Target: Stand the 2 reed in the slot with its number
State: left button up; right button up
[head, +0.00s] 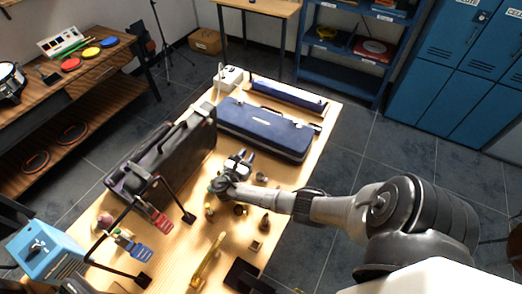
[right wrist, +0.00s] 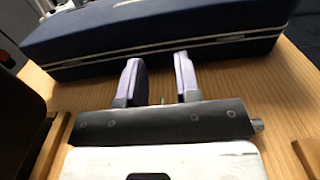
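My right gripper (head: 243,157) hangs over the middle of the wooden table, just in front of the long blue case. In the right wrist view its two fingers (right wrist: 158,80) stand apart with a clear gap. A tiny pale sliver (right wrist: 162,99) shows low between them; I cannot tell what it is. I cannot make out the 2 reed, the numbered slots or any numbers in either view; they may be hidden or too small. My left gripper is not in view.
The blue case (head: 265,130) lies behind the gripper, and a dark case (head: 165,150) stands to its left. Several small items, including a small block (head: 255,246), and a brass-coloured piece (head: 207,261) lie nearer. Red (head: 157,220) and blue (head: 140,252) pads are at front left.

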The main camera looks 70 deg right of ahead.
notch_tip(320, 180, up, 4)
jog(key=shift+f+p, duration=0.2)
jog(key=shift+p, duration=0.45)
jog(key=s+d+r+p, duration=0.1)
jog(key=s+r, duration=0.2)
jog(key=s, duration=0.2)
jog(key=s+d+r+p, duration=0.1)
jog(key=s+r+p, duration=0.1)
jog(key=s, duration=0.4)
jog(key=shift+s+r+p, duration=0.25)
jog(key=shift+r+p, duration=0.05)
jog(key=shift+r, duration=0.5)
